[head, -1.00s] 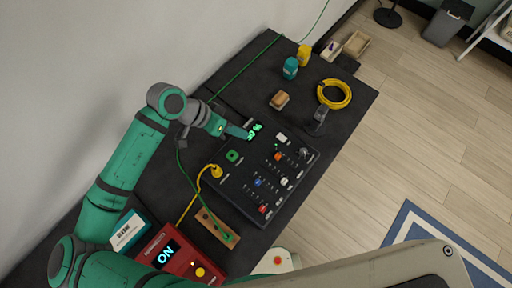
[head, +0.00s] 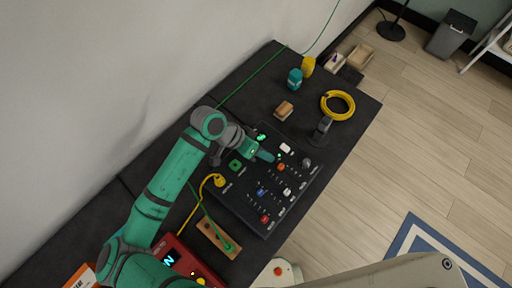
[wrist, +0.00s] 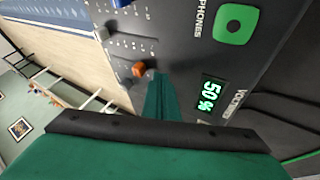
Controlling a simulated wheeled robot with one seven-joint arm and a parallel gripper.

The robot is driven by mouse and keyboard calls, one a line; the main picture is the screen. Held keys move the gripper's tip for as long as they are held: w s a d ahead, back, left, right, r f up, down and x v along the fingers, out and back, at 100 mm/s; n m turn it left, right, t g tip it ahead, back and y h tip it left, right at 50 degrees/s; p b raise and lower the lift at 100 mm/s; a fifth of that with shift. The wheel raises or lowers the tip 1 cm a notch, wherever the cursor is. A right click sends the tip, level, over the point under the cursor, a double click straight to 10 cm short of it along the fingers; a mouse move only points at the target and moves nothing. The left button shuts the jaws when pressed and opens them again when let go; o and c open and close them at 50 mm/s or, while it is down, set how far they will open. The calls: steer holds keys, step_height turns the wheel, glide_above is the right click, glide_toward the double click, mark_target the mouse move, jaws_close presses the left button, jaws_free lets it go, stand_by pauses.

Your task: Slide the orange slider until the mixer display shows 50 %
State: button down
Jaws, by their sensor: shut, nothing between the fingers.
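The black mixer (head: 247,212) lies on the dark bench. Its orange slider (head: 281,167) is near the upper right part of the panel and also shows in the wrist view (wrist: 139,69). The mixer display (wrist: 211,95) reads 50 % in green in the wrist view; in the head view my gripper and wrist partly cover it. My gripper (head: 270,156) is shut and empty, low over the panel, with its tip just beside the orange slider. In the wrist view the green fingers (wrist: 160,98) end close to the slider; I cannot tell whether they touch it.
Around it are a blue slider (head: 261,192), a white slider (head: 287,191), a red slider (head: 265,218), a white button (head: 285,148) and a green square button (head: 235,165). A yellow cable coil (head: 338,93) lies up right. A yellow plug (head: 219,180) stands at the mixer's left edge.

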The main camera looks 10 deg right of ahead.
mark_target(279, 165)
steer(key=shift+s+d, duration=0.7)
steer(key=shift+s, duration=0.15)
steer(key=shift+s+d, duration=0.45)
steer(key=shift+s, duration=0.1)
